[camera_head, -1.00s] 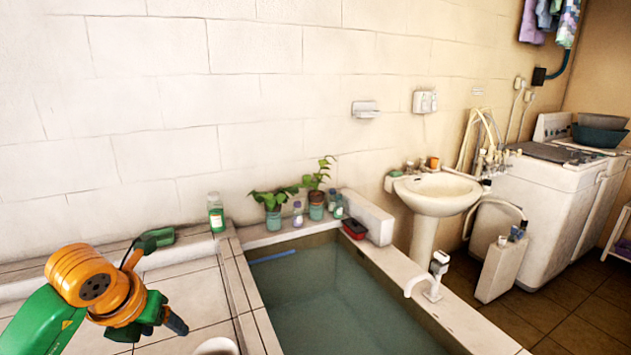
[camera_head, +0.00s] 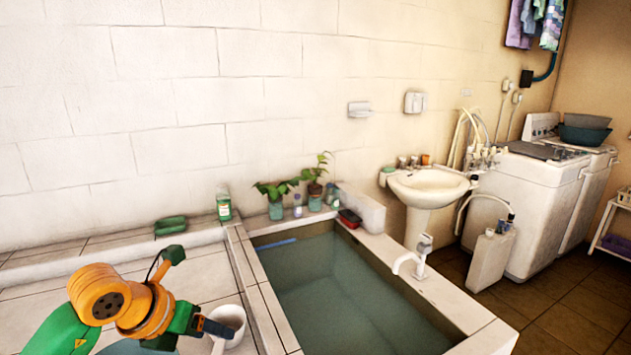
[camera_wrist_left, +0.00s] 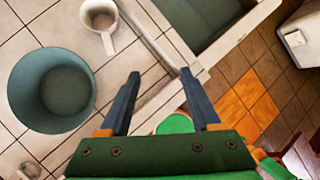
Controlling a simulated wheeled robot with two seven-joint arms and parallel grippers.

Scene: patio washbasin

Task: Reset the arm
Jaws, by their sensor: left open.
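My left gripper (camera_head: 209,327) is at the lower left of the head view, low over the tiled counter, with its fingers pointing right. In the wrist view its two dark fingers (camera_wrist_left: 159,75) are spread apart, with nothing between them. In the wrist view the mug (camera_wrist_left: 121,37) is ahead and left of the fingertips. My right gripper is in neither view.
A grey-green bucket (camera_wrist_left: 18,92) stands on the counter (camera_wrist_left: 72,20), left of my fingers. The water-filled basin (camera_head: 340,295) lies right of the arm. A green bottle (camera_head: 223,207), green object (camera_head: 170,225) and potted plants (camera_head: 275,200) line the back ledge.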

